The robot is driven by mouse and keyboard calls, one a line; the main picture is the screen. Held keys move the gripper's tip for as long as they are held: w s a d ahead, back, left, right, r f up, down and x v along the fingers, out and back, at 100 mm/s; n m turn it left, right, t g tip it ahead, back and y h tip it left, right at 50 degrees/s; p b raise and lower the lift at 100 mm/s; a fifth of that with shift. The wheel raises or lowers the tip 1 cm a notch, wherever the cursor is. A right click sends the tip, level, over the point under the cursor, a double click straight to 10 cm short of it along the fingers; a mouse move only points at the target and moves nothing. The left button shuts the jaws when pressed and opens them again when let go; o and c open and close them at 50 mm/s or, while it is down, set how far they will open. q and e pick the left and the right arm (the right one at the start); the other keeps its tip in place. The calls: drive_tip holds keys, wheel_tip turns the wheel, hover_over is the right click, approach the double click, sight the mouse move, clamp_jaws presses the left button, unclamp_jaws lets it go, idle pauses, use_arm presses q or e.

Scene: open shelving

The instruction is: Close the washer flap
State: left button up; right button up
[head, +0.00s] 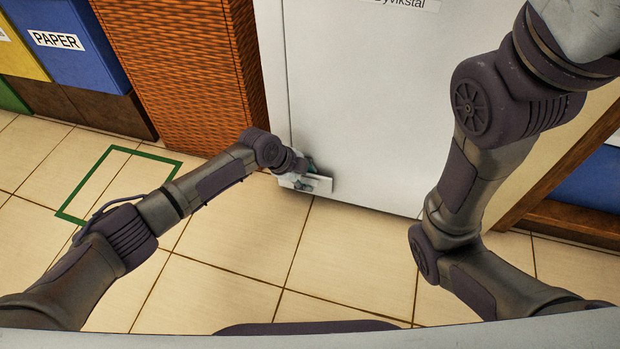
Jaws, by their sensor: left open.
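A white washer (365,100) stands ahead, with a label partly cut off at the top. Its small white flap (322,185) is low at the left of the front, near the floor, and appears to stick out from the body. My left gripper (309,174) is open at the flap, its fingers close against or just over it. The gripper covers part of the flap, and I cannot tell whether they touch. My right arm rises on the right and leaves the top of the view; its gripper is not seen.
A brick-patterned orange column (185,70) stands left of the washer. A blue PAPER bin (70,45) and a yellow bin (15,45) are farther left. A green outline (85,182) marks the tiled floor (240,235), which is clear in front. A wooden frame stands at the right.

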use_arm(q)
drive_tip(key=v, duration=0.6)
drive_tip(key=shift+r, duration=0.15)
drive_tip(key=shift+s+a, duration=0.1)
